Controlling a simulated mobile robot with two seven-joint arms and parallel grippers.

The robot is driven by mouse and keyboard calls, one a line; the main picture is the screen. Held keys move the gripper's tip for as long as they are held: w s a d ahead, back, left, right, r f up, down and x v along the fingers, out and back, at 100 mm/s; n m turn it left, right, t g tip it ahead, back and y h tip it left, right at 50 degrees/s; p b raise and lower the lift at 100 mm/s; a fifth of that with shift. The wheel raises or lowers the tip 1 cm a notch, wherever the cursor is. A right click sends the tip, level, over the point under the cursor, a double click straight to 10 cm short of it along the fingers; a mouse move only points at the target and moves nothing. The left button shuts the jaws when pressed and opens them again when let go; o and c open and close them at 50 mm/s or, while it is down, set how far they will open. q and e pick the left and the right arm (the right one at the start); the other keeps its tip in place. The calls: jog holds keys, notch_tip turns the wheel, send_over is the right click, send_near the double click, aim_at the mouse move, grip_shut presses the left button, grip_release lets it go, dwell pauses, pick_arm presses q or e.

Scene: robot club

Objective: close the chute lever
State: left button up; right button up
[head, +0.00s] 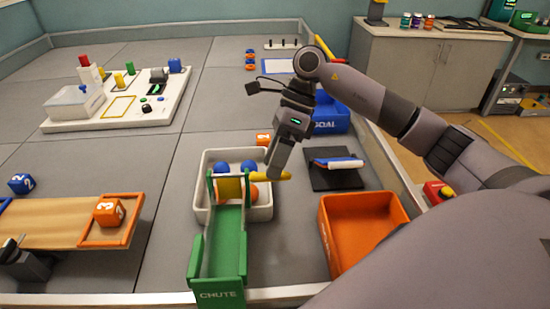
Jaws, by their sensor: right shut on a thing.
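The green chute (225,240), labelled CHUTE, slopes at the front centre. A yellow gate plate (230,189) stands between its green posts at the upper end. The yellow chute lever (262,177) sticks out to the right of the posts, lying about level. My right gripper (275,173) reaches down from above and is shut on the lever near its outer end; its fingertips partly cover the lever.
A white bin (262,209) with blue and orange balls stands behind the chute. An orange bin (364,222) and a dark stand (322,182) are to the right. A blue GOAL bin (331,119) is farther back. A wooden plank (55,222) lies left.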

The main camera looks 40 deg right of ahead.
jog(key=shift+w+d, duration=0.15)
jog(key=shift+d, duration=0.05)
jog(key=v, duration=0.7)
jog(key=shift+a, duration=0.15)
jog(key=shift+r, duration=0.1)
dwell(0.4)
